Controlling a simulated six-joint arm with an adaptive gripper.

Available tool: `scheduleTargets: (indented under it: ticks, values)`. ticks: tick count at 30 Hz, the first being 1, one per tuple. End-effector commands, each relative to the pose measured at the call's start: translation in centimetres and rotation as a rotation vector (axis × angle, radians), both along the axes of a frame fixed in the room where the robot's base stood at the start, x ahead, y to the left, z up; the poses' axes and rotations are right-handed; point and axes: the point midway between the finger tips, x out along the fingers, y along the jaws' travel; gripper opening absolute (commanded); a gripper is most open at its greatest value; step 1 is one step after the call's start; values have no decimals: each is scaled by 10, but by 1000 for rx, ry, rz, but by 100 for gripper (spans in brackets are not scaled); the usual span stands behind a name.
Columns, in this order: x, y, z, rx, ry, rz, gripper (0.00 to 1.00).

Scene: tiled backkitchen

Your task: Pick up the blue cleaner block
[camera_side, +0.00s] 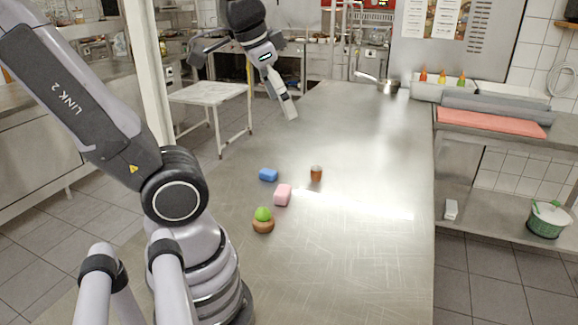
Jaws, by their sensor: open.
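The blue cleaner block (268,175) lies on the steel table (350,255), near its left edge. My gripper (289,108) is in the air above the far left part of the table, beyond the block and well apart from it. It is open, and I see nothing between its fingers.
A pink block (283,195) lies just in front of the blue one. A small brown cup (316,174) stands to its right. A brown pot with a green top (263,220) is nearer the front. The right side of the table is clear. A pan (385,85) is at the far end.

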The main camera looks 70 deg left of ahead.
Motion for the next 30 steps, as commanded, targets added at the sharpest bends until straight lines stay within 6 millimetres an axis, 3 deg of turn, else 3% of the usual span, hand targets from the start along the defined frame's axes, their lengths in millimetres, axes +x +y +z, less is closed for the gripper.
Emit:
scheduleTargets:
  ticks: [4, 8, 14, 18, 22, 25, 30]
  values:
    - [57, 38, 2, 144, 174, -42, 74]
    - [107, 78, -9, 263, 335, -94, 74]
    - [175, 150, -54, 412, 600, -185, 74]
    - [210, 203, -105, 492, 793, -258, 74]
    - [230, 252, -164, 548, 975, -334, 74]
    - [235, 288, -216, 581, 1115, -396, 74]
    - [226, 333, -299, 615, 1322, -497, 74]
